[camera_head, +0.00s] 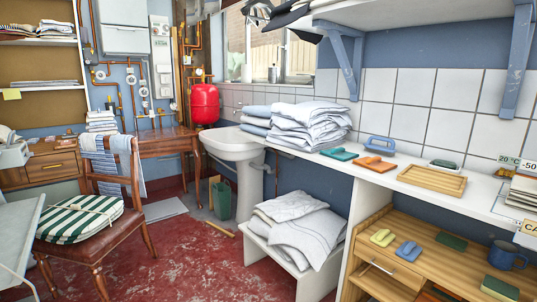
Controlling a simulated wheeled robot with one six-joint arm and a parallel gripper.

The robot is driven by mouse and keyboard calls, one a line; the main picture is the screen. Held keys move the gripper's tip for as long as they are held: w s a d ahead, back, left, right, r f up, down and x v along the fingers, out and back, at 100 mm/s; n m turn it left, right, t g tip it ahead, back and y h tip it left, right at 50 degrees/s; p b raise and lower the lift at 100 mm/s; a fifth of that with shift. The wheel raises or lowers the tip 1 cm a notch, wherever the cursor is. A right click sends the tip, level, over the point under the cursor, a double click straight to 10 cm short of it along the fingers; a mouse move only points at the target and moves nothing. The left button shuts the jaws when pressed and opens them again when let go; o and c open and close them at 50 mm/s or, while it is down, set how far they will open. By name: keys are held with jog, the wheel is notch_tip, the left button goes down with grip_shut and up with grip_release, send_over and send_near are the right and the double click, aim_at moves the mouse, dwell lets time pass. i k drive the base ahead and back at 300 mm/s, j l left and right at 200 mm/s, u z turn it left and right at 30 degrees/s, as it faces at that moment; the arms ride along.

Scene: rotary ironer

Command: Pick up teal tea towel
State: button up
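The teal tea towel appears to be the small flat teal piece (339,154) lying on the white counter, just right of the folded white linen. An orange folded piece (374,163) lies to its right, apart from it. My gripper (285,14) shows only in part, as dark shapes at the top edge in front of the window. It is far above and left of the teal piece and not touching it. Its fingertips are not clear enough to tell whether they are open or shut.
A stack of white and blue linen (308,122) stands beside the teal piece. A blue-handled item (379,143) is behind, and a wooden tray (432,180) is to the right. A shelf bracket (348,65) hangs above. A chair (110,195) stands at left; the red floor (190,255) is mostly clear.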

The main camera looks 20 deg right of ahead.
aim_at(340, 153)
jog(key=i+j, duration=0.15)
jog(key=i, duration=0.6)
jog(key=i+j, duration=0.1)
jog(key=i, duration=0.6)
jog(key=i+l+z, duration=0.2)
jog(key=i+z, duration=0.2)
jog(key=i+l+z, duration=0.1)
jog(key=i+z, duration=0.2)
jog(key=z, duration=0.15)
jog(key=i+z, duration=0.4)
jog(key=i+j+z, duration=0.15)
jog(key=i+z, duration=0.15)
jog(key=z, duration=0.15)
